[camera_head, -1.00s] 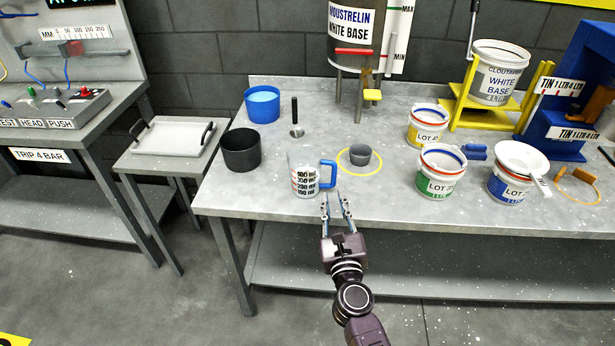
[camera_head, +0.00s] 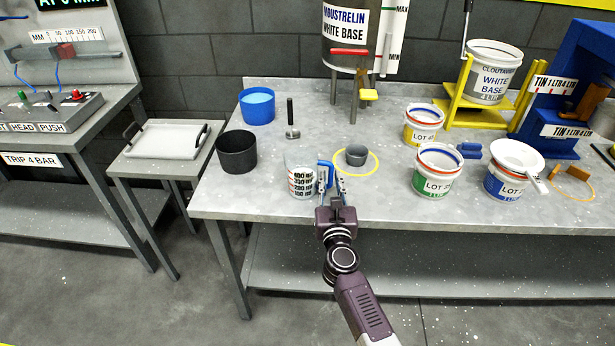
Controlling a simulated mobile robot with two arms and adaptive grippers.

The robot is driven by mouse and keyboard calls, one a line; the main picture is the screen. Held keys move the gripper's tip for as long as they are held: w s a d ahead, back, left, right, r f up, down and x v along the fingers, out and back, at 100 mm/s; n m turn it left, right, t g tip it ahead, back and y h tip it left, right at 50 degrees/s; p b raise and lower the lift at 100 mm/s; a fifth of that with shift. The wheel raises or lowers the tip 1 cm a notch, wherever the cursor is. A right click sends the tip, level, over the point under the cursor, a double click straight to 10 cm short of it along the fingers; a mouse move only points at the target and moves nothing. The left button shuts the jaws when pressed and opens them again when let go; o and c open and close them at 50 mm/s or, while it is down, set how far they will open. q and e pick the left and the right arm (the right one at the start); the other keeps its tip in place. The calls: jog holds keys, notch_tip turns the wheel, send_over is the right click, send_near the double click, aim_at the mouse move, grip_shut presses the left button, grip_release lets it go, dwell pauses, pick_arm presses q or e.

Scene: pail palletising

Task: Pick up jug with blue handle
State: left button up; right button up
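The clear jug (camera_head: 301,181) with black measuring marks stands upright on the grey table near its front edge. Its blue handle (camera_head: 326,171) points to the right. My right gripper (camera_head: 332,181) is at the handle, coming from the front edge, with its two fingers apart. One finger overlaps the lower handle in the picture and the other is to the right of it. The fingers hide part of the handle, and I cannot tell if they touch it. My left gripper is not in view.
A black pot (camera_head: 237,152) stands left of the jug, with a blue pot (camera_head: 257,106) behind it. A small grey cup (camera_head: 356,155) sits inside a yellow ring to the right. Labelled pails, such as the green one (camera_head: 437,170), stand further right. The grey table (camera_head: 390,190) has free room between.

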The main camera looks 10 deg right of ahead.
grip_shut()
jog(key=shift+r, duration=0.25)
dwell(0.3)
notch_tip(320, 180, up, 20)
jog(key=p, duration=1.2)
jog(key=shift+f, duration=0.2)
